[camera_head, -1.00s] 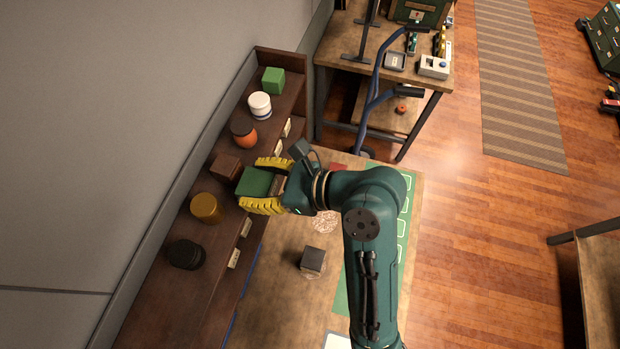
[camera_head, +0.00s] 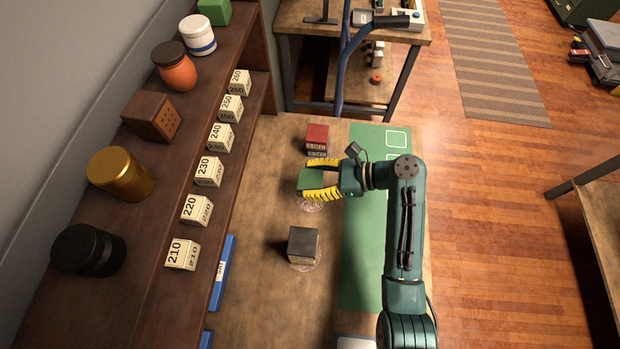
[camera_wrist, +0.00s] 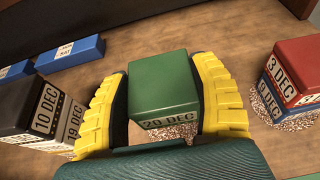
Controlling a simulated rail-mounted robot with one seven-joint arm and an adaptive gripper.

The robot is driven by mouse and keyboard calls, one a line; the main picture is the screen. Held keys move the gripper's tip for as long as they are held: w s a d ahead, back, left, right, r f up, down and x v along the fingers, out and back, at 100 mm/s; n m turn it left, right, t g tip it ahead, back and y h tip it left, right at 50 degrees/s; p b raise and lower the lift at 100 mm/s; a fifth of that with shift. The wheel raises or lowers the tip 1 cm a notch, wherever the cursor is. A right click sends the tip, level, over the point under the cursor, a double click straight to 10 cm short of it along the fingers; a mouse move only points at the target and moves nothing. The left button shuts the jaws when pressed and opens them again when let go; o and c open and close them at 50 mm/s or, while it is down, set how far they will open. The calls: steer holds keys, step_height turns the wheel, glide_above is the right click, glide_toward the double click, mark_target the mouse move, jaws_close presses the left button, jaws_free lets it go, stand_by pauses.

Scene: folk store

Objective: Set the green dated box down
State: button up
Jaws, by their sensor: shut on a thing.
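The green box (camera_head: 310,180) is between the yellow fingers of my gripper (camera_head: 312,179), over the wooden table. In the wrist view its near face reads 20 DEC (camera_wrist: 165,88), and it sits upright between both fingers. A speckled round patch (camera_head: 309,206) shows partly below it; I cannot tell whether the box touches anything beneath. A dark box (camera_head: 303,243) marked 10 DEC in the wrist view (camera_wrist: 38,105) stands on a box marked 19 DEC (camera_wrist: 76,122). A red box (camera_head: 316,134) marked 3 DEC (camera_wrist: 291,75) sits on a dark blue box (camera_wrist: 287,99).
A shelf unit (camera_head: 165,205) on the left holds jars, a brown block (camera_head: 152,116), a green block (camera_head: 214,12) and numbered tags (camera_head: 209,171). A green mat (camera_head: 362,262) lies under my arm. Blue boxes (camera_wrist: 66,52) lie by the shelf. Bare table lies around the stacks.

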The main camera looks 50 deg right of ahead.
steer(key=shift+f+b, duration=2.65)
steer(key=shift+b, duration=1)
steer(key=shift+f, duration=0.5)
steer(key=o, duration=1.3)
steer(key=v, duration=1.2)
